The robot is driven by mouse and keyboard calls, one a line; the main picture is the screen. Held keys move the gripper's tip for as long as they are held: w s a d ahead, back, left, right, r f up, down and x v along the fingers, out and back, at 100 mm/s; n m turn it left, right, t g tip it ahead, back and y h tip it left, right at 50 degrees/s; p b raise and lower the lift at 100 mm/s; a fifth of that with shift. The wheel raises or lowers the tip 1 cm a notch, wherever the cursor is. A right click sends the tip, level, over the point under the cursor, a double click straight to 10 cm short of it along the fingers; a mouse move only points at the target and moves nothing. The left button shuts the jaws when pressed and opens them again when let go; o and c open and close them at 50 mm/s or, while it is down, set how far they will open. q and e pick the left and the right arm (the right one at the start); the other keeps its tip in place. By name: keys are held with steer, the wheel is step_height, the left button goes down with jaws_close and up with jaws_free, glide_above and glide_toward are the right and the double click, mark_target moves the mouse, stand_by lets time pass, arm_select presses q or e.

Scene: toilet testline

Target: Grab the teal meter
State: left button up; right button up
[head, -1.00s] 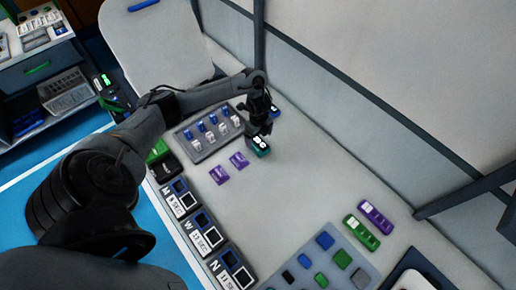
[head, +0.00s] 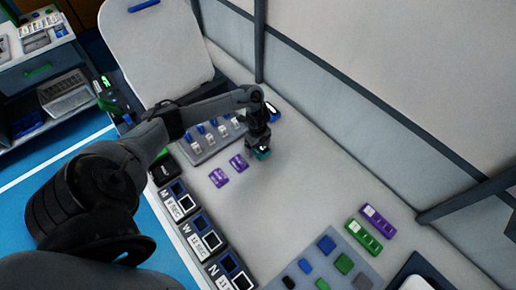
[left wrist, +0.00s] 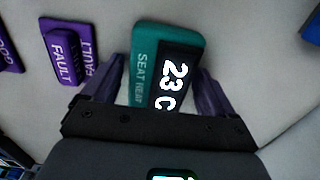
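The teal meter (left wrist: 150,50) lies on the grey table, with a black display reading "23 C" and the words "SEAT HEAT". In the left wrist view, my left gripper (left wrist: 160,78) has its two fingers apart, one on each side of the meter's near part. I cannot tell whether the fingers touch it. In the head view, the left gripper (head: 259,146) points down over the teal meter (head: 263,154), hiding most of it. My right gripper is not in view.
Two purple blocks (head: 219,177) (head: 238,162) lie just left of the meter; one reads "FAULT" in the wrist view (left wrist: 64,57). A grey tray of small bottles (head: 196,143) stands behind the arm. A blue device (head: 273,112) lies beyond the gripper. The table's middle is clear.

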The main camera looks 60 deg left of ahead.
arm_select(q)
steer(key=c, duration=0.9)
steer(key=shift+c, duration=0.4)
steer(key=shift+r, duration=0.15)
